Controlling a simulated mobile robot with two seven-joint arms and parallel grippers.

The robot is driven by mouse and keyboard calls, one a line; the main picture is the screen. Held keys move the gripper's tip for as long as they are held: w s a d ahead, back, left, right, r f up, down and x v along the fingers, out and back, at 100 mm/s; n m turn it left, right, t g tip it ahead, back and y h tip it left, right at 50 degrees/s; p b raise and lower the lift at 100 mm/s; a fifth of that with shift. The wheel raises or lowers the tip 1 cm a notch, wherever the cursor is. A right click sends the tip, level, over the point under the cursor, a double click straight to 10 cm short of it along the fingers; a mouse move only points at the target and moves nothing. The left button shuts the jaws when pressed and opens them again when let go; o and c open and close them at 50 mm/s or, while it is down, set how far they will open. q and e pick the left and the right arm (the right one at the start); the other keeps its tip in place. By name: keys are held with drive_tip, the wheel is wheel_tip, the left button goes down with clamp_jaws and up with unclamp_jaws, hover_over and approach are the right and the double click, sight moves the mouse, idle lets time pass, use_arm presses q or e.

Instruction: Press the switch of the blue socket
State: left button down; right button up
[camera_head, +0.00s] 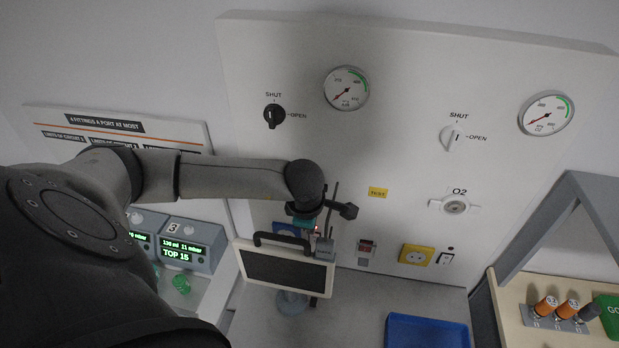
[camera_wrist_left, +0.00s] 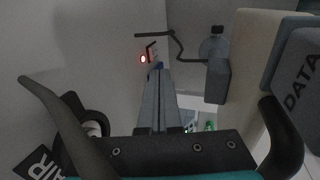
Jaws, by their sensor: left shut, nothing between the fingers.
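The blue socket (camera_head: 286,228) is on the white wall panel, left of my left gripper and partly hidden by the arm and a tablet-like monitor. My left gripper (camera_head: 325,248) points down close to the panel, with its fingers shut and empty. In the left wrist view the shut fingers (camera_wrist_left: 160,82) point at the wall, where a small blue patch (camera_wrist_left: 160,65) shows at their tips. A lit red light (camera_wrist_left: 143,59) and a dark switch-like part (camera_wrist_left: 152,48) show just beyond them. I cannot tell whether the fingertips touch anything. My right gripper is not in view.
The framed monitor (camera_head: 287,270) with a black handle stands below the gripper. A blue tray (camera_head: 426,331) lies on the counter.

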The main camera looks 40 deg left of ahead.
use_arm(q)
drive_tip(key=shift+v, duration=2.35)
drive_tip(key=shift+d, duration=0.1)
